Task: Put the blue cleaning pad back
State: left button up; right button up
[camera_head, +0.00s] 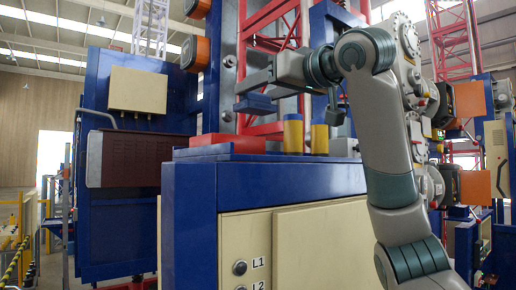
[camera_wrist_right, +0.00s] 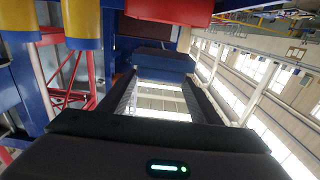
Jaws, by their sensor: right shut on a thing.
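The blue cleaning pad (camera_head: 256,104) is a small dark blue block, held in the air above the blue cabinet top. My right gripper (camera_head: 254,97) is shut on it. In the right wrist view the pad (camera_wrist_right: 163,62) sits between the two fingertips (camera_wrist_right: 162,76). A flat red block (camera_head: 220,143) lies on the cabinet top below the pad, and there is a visible gap between them. My left gripper is not in view.
Two yellow cylinders (camera_head: 293,136) (camera_head: 319,139) stand on the blue cabinet (camera_head: 262,182), right of the red block. A pale object (camera_head: 343,147) is beside them, partly near my arm. A red lattice mast (camera_head: 268,60) and blue columns rise behind.

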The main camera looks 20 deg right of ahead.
aim_at(262, 115)
jog(key=shift+w+f, duration=0.15)
jog(key=shift+f, duration=0.25)
notch_tip(262, 115, down, 4)
jog(key=shift+f+p, duration=0.25)
jog(key=shift+p, duration=0.8)
jog(key=shift+f, duration=0.15)
jog(key=shift+f+p, duration=0.8)
jog(key=shift+f, duration=1.05)
